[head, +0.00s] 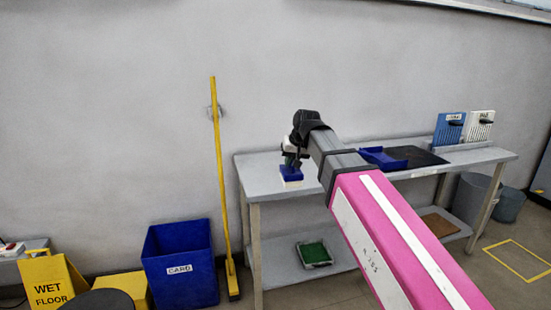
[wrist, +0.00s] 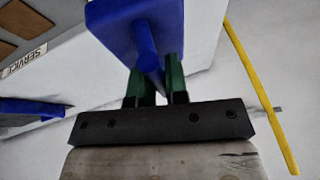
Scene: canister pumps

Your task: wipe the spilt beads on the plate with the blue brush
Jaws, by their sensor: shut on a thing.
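My gripper (head: 292,160) is shut on the handle of the blue brush (head: 291,174), over the left end of the grey table (head: 262,164). The brush hangs below the gripper, its blue block on top and a pale underside facing down. I cannot tell whether it touches the table. In the wrist view the green fingers of my gripper (wrist: 160,82) clasp the blue handle, with the brush's wide block (wrist: 135,20) beyond them. I cannot make out the plate or any spilt beads in either view.
A blue tray (head: 378,158) and a black mat (head: 424,157) lie to the right, with blue (head: 448,130) and white (head: 480,126) racks behind. A yellow pole (head: 219,170) leans on the wall at left. A blue bin (head: 180,265) and wet-floor sign (head: 48,283) stand on the floor.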

